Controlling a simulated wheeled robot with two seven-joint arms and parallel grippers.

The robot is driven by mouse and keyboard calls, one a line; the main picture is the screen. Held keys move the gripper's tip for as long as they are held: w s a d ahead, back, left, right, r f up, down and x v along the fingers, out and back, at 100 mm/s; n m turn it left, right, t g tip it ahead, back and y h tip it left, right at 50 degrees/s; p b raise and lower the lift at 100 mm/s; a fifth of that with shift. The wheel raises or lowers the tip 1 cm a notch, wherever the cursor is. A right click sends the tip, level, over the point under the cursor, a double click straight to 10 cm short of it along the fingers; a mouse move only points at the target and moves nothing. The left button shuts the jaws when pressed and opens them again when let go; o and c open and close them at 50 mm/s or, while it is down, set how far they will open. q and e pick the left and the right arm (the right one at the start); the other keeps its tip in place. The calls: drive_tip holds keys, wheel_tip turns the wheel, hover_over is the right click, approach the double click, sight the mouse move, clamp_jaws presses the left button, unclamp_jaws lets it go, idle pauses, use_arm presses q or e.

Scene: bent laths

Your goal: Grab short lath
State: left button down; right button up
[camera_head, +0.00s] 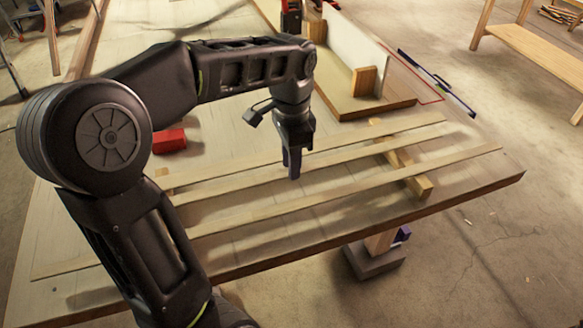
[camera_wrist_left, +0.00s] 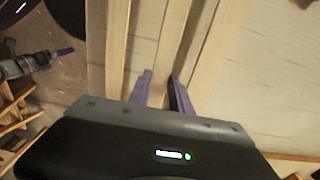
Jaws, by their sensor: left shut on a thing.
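Several long pale wooden laths lie side by side over the table in the head view. One is the front lath (camera_head: 350,189), which runs nearest the table's front edge, and others lie behind it. My left gripper (camera_head: 293,172) points down over the middle lath (camera_head: 235,187) and is shut on it, about midway along. In the left wrist view the purple fingers (camera_wrist_left: 161,85) stand on either side of this lath (camera_wrist_left: 173,45). I cannot tell from the picture which lath is shortest.
The laths rest across a wooden crosspiece (camera_head: 420,186) near the right. A red block (camera_head: 169,140) lies behind them at left. A board with an upright white panel (camera_head: 352,55) stands at the back. A bench (camera_head: 535,45) stands apart at the right.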

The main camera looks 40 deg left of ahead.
use_arm(q)
wheel_tip(320, 180, up, 5)
drive_tip(key=shift+r, duration=0.2)
drive_tip(key=shift+r+p, duration=0.75)
drive_tip(key=shift+r, duration=0.2)
drive_tip(key=shift+r+p, duration=0.4)
drive_tip(key=shift+r, duration=0.05)
drive_tip(key=shift+d+f, duration=0.1)
